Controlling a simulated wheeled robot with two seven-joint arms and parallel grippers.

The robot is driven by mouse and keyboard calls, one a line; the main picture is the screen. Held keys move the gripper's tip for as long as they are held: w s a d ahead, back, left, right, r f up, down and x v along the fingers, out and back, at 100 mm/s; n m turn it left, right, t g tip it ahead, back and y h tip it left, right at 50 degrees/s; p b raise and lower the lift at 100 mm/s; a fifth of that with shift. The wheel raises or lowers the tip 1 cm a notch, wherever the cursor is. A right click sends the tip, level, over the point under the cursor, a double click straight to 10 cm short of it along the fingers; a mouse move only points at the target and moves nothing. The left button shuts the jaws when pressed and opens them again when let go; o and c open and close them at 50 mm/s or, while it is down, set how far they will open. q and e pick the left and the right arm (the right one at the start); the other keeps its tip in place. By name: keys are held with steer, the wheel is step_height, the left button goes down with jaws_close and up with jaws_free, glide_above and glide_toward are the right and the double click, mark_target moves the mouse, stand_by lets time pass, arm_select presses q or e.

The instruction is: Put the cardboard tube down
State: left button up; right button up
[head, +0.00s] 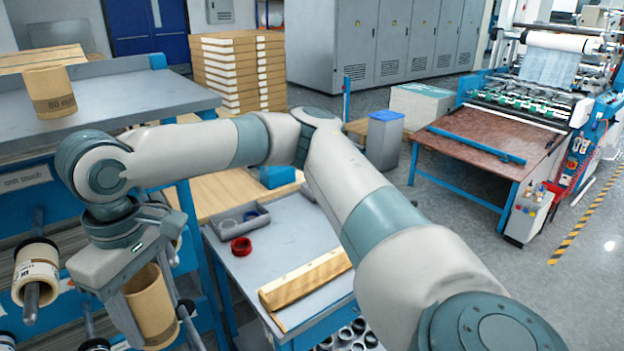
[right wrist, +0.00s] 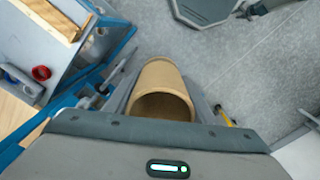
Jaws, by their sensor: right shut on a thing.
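A brown cardboard tube (head: 152,298) is between the two fingers of my right gripper (head: 157,320), at the lower left of the head view. The gripper points down and is shut on the tube. In the right wrist view the tube (right wrist: 162,82) shows its open end, with a finger along each side and grey floor beyond. Another cardboard tube, marked with a size in mm (head: 50,92), stands upright on the grey top of the blue rack (head: 120,95). My left gripper is not in view.
A grey-topped table (head: 300,225) holds a red ring (head: 241,246), a grey tray (head: 238,219) and a wooden piece (head: 306,281). A wrapped roll (head: 38,265) sits on a rack peg. The rack top has free room right of the standing tube.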

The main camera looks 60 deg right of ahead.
step_height(320, 180, down, 10)
steer(key=d+m+b, duration=0.2)
steer(key=d+m, duration=0.1)
steer(key=shift+f, duration=0.2)
steer(key=shift+s, duration=0.1)
